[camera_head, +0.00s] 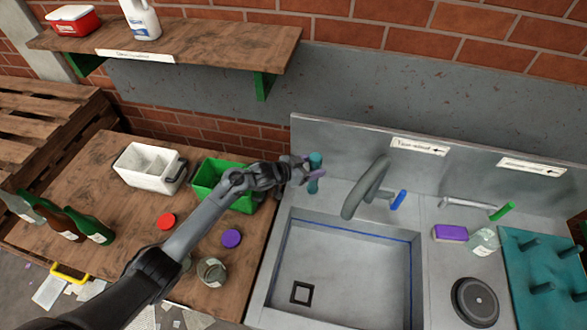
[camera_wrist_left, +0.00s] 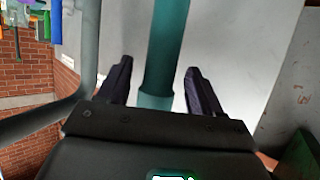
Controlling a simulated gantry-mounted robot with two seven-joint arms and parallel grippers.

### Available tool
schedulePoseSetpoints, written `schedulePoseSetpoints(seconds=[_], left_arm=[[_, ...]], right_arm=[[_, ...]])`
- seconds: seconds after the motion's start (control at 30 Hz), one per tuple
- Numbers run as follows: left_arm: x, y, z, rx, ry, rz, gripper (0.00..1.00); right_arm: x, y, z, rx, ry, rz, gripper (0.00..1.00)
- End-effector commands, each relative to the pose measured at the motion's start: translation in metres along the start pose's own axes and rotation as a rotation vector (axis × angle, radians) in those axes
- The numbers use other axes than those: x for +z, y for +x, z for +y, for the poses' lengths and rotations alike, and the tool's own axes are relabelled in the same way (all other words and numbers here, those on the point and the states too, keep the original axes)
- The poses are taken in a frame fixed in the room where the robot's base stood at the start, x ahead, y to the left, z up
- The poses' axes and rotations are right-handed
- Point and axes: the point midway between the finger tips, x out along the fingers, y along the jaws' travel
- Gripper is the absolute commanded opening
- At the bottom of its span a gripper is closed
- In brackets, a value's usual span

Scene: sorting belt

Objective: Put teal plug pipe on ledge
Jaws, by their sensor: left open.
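The teal plug pipe (camera_head: 314,186) stands roughly upright at the back left of the sink, on the flat ledge (camera_head: 335,190) behind the basin, left of the tap. My left gripper (camera_head: 309,168) is at the pipe's upper part, coming from the left. In the left wrist view the pipe (camera_wrist_left: 165,50) runs between the two dark, spread fingers of the gripper (camera_wrist_left: 157,85), with a gap visible on each side. The gripper is open. The pipe's lower end is out of the wrist view. My right gripper is not in view.
The grey tap (camera_head: 368,188) arches over the basin (camera_head: 345,275), whose floor has a dark square drain (camera_head: 301,293). Left of the sink, a green crate (camera_head: 207,180) and a white bin (camera_head: 150,167) stand on the wooden table. The basin is empty.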

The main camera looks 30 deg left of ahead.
Motion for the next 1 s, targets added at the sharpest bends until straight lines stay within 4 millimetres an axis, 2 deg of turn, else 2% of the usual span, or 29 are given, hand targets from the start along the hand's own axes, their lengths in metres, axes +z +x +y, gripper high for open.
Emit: schedulePoseSetpoints(seconds=[0.43, 0.6, 0.77, 0.87, 1.0], left_arm=[[0.000, -0.078, 0.000, 0.000, 0.004, -0.002, 0.65], [0.001, -0.098, 0.000, -0.001, 0.002, -0.001, 0.65], [0.002, -0.106, 0.002, -0.002, 0.003, -0.004, 0.65], [0.010, -0.107, 0.013, -0.022, 0.011, -0.027, 0.65], [0.038, -0.115, 0.046, -0.101, 0.032, -0.116, 0.65]], right_arm=[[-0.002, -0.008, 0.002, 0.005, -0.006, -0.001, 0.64], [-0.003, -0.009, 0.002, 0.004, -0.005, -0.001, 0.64], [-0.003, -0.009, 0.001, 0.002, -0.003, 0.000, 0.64], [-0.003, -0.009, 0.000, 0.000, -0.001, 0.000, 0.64], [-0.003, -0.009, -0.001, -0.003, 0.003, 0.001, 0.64]])
